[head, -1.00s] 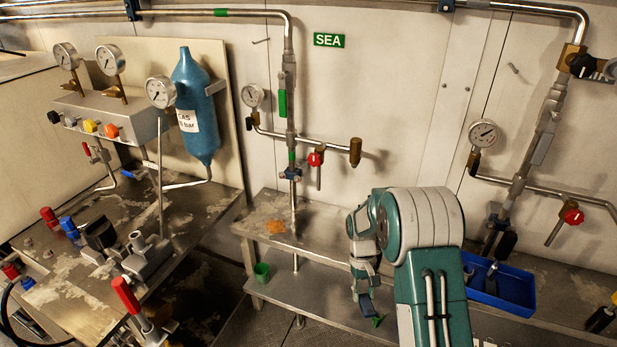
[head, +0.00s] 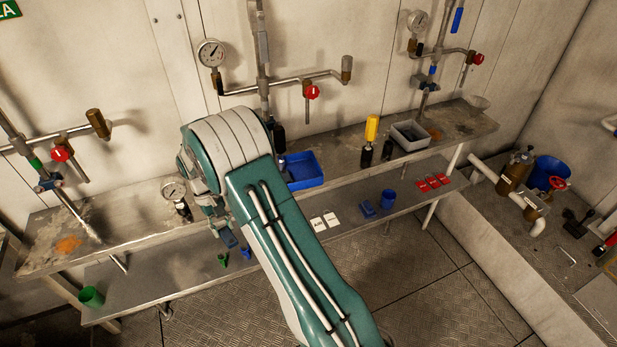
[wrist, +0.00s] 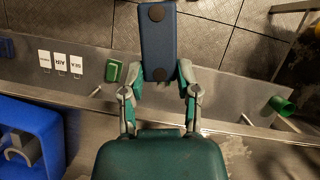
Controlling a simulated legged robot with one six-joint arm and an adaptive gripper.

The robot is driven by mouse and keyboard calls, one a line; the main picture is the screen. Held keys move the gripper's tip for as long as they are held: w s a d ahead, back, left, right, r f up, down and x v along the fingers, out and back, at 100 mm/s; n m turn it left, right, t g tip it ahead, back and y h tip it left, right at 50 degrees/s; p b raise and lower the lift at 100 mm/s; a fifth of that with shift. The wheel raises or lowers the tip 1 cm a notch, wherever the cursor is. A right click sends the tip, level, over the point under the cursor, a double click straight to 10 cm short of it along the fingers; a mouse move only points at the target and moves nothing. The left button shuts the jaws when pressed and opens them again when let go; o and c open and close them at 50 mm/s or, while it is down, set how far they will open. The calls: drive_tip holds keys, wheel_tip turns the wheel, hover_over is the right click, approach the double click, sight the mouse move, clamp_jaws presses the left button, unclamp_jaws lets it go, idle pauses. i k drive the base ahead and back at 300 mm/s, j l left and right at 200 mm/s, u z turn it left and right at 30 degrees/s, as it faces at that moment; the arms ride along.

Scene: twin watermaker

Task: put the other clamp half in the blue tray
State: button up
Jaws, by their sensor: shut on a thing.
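My gripper (wrist: 158,82) is shut on a dark blue block with two dark round spots, which I take to be the clamp half (wrist: 157,35). In the head view my gripper (head: 222,224) is partly hidden by my arm, and the clamp half (head: 228,238) shows below it, near the front of the bench. The blue tray (head: 308,183) stands on the upper bench just right of my arm. In the wrist view the blue tray (wrist: 62,135) is at the left edge, cut off, with a grey curved piece (wrist: 22,150) inside. The held block is apart from the tray.
A green cup (head: 92,297) stands far left, a blue cup (head: 387,199) right.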

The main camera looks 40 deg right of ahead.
sight(303, 171)
drive_tip(key=j+z, duration=0.1)
drive_tip(key=z, duration=0.25)
drive_tip(key=i+j+z, duration=0.1)
drive_tip(key=z, duration=0.25)
drive_tip(key=j+z, duration=0.15)
drive_tip(key=z, duration=0.25)
drive_tip(key=i+j, duration=0.05)
